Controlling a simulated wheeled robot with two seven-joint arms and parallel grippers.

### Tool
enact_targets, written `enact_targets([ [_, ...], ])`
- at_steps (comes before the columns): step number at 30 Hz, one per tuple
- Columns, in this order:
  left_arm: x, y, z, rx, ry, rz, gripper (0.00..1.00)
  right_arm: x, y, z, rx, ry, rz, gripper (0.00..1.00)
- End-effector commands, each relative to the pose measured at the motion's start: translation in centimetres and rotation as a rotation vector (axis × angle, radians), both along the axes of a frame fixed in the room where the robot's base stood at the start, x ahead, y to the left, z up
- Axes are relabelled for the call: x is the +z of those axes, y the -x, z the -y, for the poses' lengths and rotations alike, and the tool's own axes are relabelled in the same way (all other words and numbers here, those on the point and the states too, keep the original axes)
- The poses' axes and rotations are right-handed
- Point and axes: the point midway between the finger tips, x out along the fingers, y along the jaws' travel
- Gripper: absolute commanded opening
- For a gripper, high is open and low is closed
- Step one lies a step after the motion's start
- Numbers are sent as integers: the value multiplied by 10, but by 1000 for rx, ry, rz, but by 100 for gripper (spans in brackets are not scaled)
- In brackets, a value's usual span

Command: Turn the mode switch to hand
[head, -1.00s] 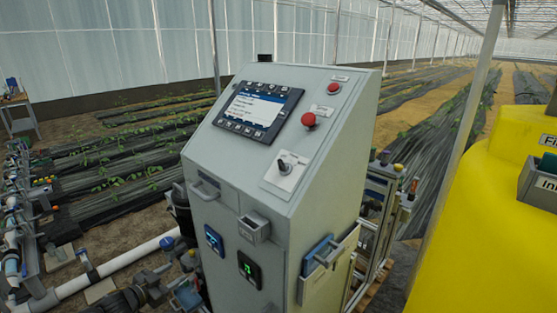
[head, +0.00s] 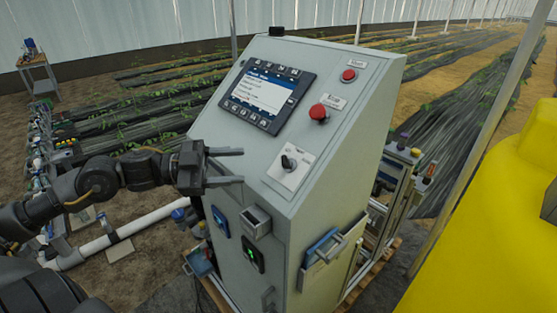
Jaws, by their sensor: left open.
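The mode switch (head: 288,162) is a small black knob on a white plate, low on the sloped face of the grey control cabinet (head: 330,80). Its lettering is too small to read. My left gripper (head: 238,166) comes in from the left, its fingers apart and empty, pointing right toward the switch. It appears left of the switch and apart from it. The gripper hides part of the cabinet's left front edge. My right gripper is not in view.
A screen with buttons (head: 262,95) sits upper left on the sloped face. Two red buttons, a larger (head: 319,112) and a smaller (head: 349,75), lie above the switch. A yellow tank (head: 490,220) stands at right. White pipes (head: 130,231) run at lower left.

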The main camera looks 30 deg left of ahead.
Motion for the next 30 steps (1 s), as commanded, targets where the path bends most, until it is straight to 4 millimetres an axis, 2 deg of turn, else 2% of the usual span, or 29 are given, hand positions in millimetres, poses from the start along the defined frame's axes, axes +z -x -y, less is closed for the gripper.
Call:
enact_targets([
  [1, 3, -3, 4, -2, -1, 4, 49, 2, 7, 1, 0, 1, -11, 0],
  [4, 3, -9, 12, -2, -3, 4, 49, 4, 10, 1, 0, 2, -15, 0],
  [14, 5, -27, 38, -2, 1, 5, 49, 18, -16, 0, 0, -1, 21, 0],
  [24, 4, -50, 71, -1, 3, 2, 49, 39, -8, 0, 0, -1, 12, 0],
  [30, 2, -56, 81, 0, -2, 1, 49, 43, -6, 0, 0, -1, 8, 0],
])
